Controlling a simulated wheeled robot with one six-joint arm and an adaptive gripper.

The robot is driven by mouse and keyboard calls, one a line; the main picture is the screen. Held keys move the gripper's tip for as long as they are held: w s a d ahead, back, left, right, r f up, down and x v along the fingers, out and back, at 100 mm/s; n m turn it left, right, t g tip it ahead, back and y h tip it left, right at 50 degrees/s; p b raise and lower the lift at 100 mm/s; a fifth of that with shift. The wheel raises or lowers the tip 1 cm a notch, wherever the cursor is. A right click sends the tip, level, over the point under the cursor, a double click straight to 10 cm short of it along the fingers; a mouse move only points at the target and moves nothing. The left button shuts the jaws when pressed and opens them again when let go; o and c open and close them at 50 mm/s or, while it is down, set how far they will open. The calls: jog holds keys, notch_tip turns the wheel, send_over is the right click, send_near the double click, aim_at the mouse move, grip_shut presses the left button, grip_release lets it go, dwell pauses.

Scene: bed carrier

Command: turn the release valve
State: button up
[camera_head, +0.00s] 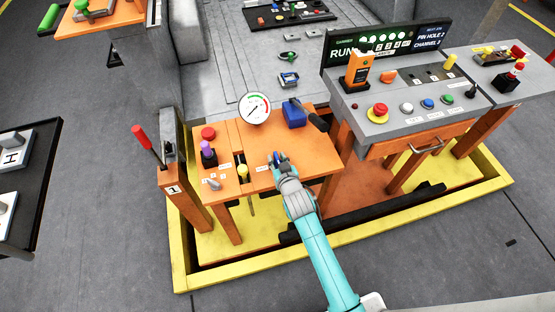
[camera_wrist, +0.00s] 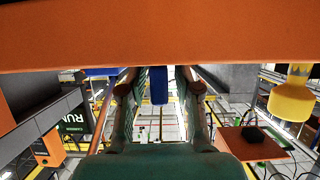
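A small blue handle (camera_head: 276,156), apparently the release valve, stands on the orange table (camera_head: 262,182) below the round white gauge (camera_head: 254,108). No readable label confirms what it is. My gripper (camera_head: 280,162) is at this handle, reaching in from the table's front edge. In the wrist view, which looks upside down, the blue handle (camera_wrist: 158,86) stands between the two fingers (camera_wrist: 159,92). A narrow gap shows on each side of it, so the fingers are around it but look apart from it. The handle's lower part is partly hidden by my gripper in the head view.
A blue box with a black handle (camera_head: 295,114) stands behind and right of my gripper. A grey control console (camera_head: 385,125) stands to the right.

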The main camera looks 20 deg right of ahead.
grip_shut()
jog(key=shift+d+n+y, duration=0.1)
jog(key=shift+n+y, duration=0.5)
jog(key=shift+y, duration=0.2)
jog(key=shift+n+g+y, duration=0.5)
jog(key=shift+n+y, duration=1.4)
jog(key=shift+y, duration=0.2)
jog(key=shift+n+g+y, duration=1.2)
jog(key=shift+n+y, duration=0.7)
jog(key=shift+o, duration=1.7)
grip_release()
